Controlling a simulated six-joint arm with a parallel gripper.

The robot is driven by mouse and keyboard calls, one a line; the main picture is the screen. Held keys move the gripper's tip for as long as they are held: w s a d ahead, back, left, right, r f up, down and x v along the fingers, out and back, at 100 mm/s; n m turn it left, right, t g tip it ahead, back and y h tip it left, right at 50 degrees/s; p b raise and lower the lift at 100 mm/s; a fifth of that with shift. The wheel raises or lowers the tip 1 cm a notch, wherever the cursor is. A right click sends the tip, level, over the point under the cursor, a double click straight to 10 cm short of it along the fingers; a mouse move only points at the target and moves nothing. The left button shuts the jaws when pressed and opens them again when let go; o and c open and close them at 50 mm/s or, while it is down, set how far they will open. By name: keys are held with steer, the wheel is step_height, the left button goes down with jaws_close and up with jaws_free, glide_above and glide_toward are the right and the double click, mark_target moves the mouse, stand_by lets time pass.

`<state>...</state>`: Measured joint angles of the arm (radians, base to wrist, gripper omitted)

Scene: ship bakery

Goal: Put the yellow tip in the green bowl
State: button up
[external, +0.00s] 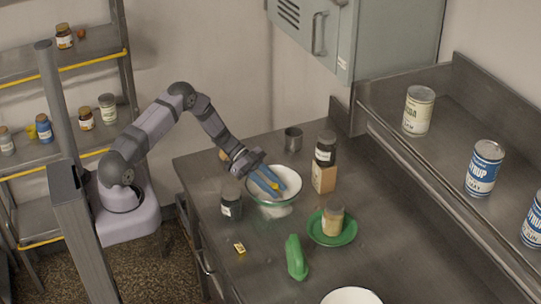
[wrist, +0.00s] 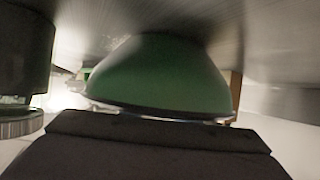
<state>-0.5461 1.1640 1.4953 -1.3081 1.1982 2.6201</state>
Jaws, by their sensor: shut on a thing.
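The green bowl (external: 277,209), white inside and dark green outside, stands on the steel counter. Its green outer wall also fills the middle of the wrist view (wrist: 160,75). My gripper (external: 272,188) reaches down over the bowl, its blue fingers inside the rim as seen from outside. It is shut on the yellow tip (external: 273,185), of which only a small yellow patch shows between the fingers. Whether the tip touches the bowl's inside cannot be told. The fingertips and the tip are hidden in the wrist view.
A dark jar (external: 231,203) stands close left of the bowl. A dark-lidded jar (external: 325,150) on a wooden block (external: 323,178) is at its right. A green plate (external: 319,236) holding a jar, a green object (external: 296,257) and a small yellow packet (external: 239,248) lie in front.

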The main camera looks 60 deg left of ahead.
steer(key=shift+f+b, duration=0.15)
steer(key=shift+b, duration=0.15)
steer(key=o, duration=1)
steer(key=shift+r+p, duration=0.3)
steer(key=shift+p, duration=0.15)
steer(key=b+v, duration=0.6)
steer(key=v, duration=0.5)
steer(key=shift+s+a+f+b, duration=0.1)
steer(key=shift+f+b, duration=0.1)
steer(key=shift+b, duration=0.2)
steer(key=shift+s+a+r, duration=0.2)
steer(key=shift+a+r, duration=0.05)
steer(key=shift+r, duration=0.05)
